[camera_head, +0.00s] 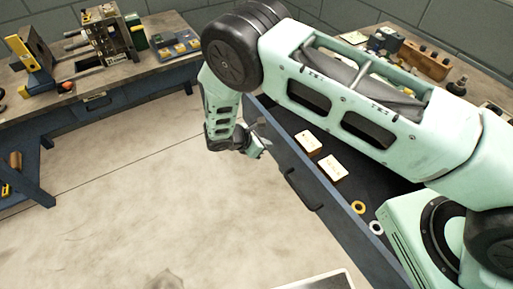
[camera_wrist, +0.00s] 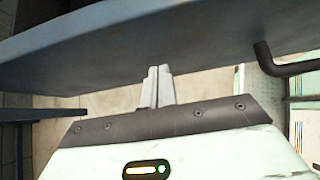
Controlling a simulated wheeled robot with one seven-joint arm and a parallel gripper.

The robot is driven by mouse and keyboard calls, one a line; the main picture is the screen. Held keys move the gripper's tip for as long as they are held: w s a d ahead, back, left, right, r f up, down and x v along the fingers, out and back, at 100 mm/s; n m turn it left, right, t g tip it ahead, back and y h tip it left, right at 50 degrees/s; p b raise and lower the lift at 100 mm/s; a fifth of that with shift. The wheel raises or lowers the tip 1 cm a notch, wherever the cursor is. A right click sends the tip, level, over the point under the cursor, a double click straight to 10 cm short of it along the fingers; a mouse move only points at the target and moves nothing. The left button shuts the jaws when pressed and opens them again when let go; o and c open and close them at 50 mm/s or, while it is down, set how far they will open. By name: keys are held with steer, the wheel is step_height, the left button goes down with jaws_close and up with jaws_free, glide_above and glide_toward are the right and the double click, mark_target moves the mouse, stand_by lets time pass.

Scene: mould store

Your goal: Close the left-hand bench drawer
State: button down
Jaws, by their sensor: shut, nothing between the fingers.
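The open drawer (camera_head: 283,152) juts from the right-hand bench, its long blue front facing the floor. Its dark bar handle (camera_head: 300,190) is on that front. In the wrist view the blue drawer front (camera_wrist: 130,45) spans the top and the handle (camera_wrist: 268,62) is at right. My gripper (camera_head: 260,147) is outside the drawer front, toward its far end, beyond the handle. Its two fingers (camera_wrist: 156,88) are together and empty, pointing at the front. I cannot tell whether they touch it. My arm hides part of the drawer and bench.
Two light-topped boxes (camera_head: 308,142) (camera_head: 332,168), a yellow ring (camera_head: 358,207) and a white ring (camera_head: 376,227) lie in the drawer. Another bench (camera_head: 120,78) with tools stands at the left. The floor (camera_head: 130,190) between is clear.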

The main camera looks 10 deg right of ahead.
steer(key=b, duration=0.3)
glide_above(318, 130)
steer(key=shift+w+d+r, duration=0.1)
steer(key=shift+w+d, duration=0.1)
steer(key=shift+d, duration=0.55)
steer(key=shift+d, duration=0.15)
steer(key=shift+a, duration=0.25)
steer(key=a, duration=0.2)
steer(key=s+a, duration=0.1)
steer(key=a, duration=0.2)
steer(key=shift+s+r+b, duration=0.1)
steer(key=shift+r+b, duration=0.05)
steer(key=shift+b, duration=0.15)
steer(key=b+v, duration=0.1)
steer(key=v, duration=0.8)
